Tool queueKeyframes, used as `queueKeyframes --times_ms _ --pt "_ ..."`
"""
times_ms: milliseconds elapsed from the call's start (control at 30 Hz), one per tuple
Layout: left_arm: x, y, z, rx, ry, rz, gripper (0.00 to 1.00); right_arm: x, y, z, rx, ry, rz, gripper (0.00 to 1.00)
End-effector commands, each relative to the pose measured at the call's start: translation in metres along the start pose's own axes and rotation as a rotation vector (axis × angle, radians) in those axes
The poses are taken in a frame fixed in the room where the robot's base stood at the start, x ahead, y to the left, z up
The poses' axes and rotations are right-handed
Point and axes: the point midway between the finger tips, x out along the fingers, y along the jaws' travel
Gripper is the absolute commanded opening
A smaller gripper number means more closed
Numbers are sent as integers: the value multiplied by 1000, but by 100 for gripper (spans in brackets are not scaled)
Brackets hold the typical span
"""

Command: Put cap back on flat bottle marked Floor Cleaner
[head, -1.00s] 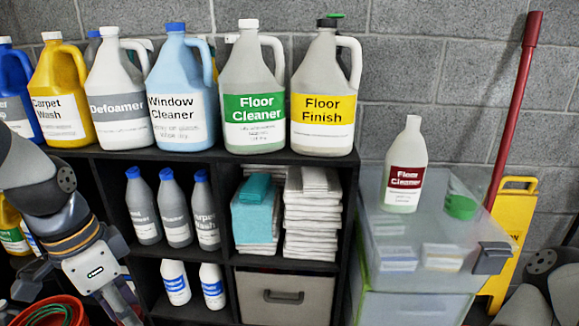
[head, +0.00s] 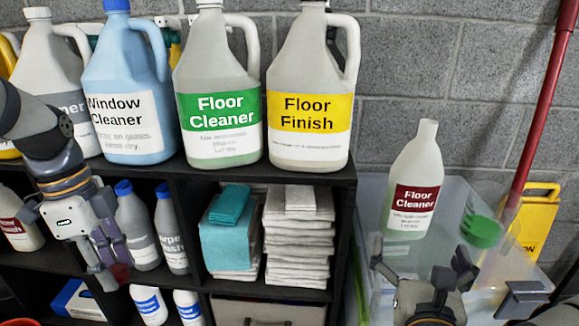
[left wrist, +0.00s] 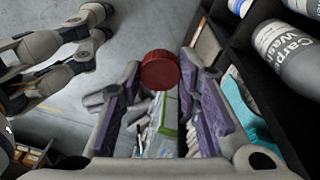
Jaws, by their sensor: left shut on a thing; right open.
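The flat Floor Cleaner bottle (head: 413,205) has a maroon label and a bare, uncapped neck. It stands upright on the translucent storage bin (head: 372,200) at the right in the head view. My left gripper (head: 114,274) is in front of the shelf at the left, shut on a red cap (head: 121,272). The red cap also shows between the fingertips in the left wrist view (left wrist: 160,70). My right gripper (head: 422,262) is open and empty, just in front of and below the bottle, fingers pointing up towards it. The bottle's lower front is close to its fingertips.
A green round lid (head: 482,231) lies on the bin, right of the bottle. Large jugs, including a green-labelled Floor Cleaner jug (head: 217,120), stand on the black shelf. Folded towels (head: 298,235) fill a shelf opening. A red pole (head: 540,110) and yellow sign (head: 533,225) stand behind the bin.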

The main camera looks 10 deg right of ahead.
Motion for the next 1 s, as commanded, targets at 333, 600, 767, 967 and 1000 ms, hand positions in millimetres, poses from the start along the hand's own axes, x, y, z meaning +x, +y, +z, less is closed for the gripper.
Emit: queueKeyframes --times_ms 333,600,767,967,1000 --pt "2 0 0 -1 0 2 22 0 1 -1 -2 2 2 100" --pt "48 -2 6 -9 -4 66 22 19 3 -7 -5 7 7 100" --pt "59 -2 7 -11 -5 80 22 46 1 -2 -4 -2 -1 100" --pt "50 -2 6 -10 -4 69 22 67 1 0 -2 0 1 100" --pt "50 -2 6 -10 -4 69 22 68 2 0 -2 1 2 100"
